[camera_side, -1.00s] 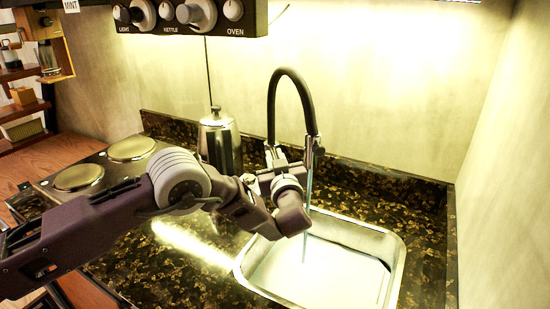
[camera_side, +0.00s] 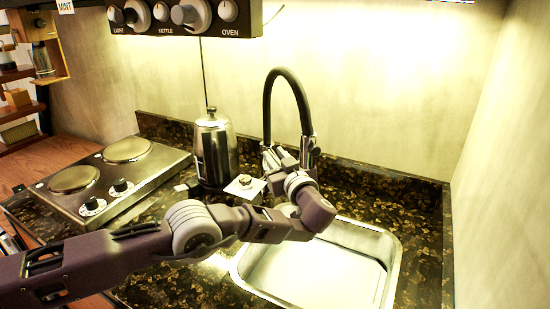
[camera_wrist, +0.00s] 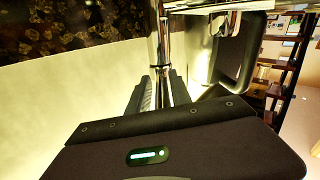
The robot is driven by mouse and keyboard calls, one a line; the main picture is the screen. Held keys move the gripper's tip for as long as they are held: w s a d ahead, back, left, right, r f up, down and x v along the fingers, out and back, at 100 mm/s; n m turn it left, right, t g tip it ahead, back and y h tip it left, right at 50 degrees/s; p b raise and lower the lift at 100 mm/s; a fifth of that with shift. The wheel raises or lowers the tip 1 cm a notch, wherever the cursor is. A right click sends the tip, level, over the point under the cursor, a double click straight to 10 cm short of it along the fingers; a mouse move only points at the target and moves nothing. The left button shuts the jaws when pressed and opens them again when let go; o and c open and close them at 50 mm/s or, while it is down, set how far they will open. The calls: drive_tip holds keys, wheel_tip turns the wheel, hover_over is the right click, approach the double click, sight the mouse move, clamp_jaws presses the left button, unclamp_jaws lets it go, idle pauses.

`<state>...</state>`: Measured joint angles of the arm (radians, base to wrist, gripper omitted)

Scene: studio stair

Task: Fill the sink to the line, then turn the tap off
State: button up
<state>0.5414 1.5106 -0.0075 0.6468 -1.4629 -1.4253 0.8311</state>
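The sink (camera_side: 385,285) is set into the dark speckled counter at the right of the side view. A pale, bright surface fills its lower part; I cannot make out a fill line. The tap (camera_side: 268,100) has a black arched hose and a metal spout hanging over the sink. No stream shows below the spout. My gripper (camera_side: 278,160) is at the foot of the tap, my wrist hiding the sink's back left corner. In the wrist view, my gripper's ridged fingers (camera_wrist: 163,90) close on both sides of an upright metal tap lever (camera_wrist: 160,45).
A metal kettle (camera_side: 213,145) stands left of the tap, near my arm. A two-plate hob (camera_side: 110,180) lies farther left. A knob panel (camera_side: 185,17) overhangs at the top. The counter right of the sink (camera_side: 425,220) is clear.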

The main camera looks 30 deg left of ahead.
drive_tip(key=shift+o, duration=0.7)
drive_tip(key=shift+a, duration=0.1)
drive_tip(key=shift+f, duration=0.1)
drive_tip(key=v, duration=0.7)
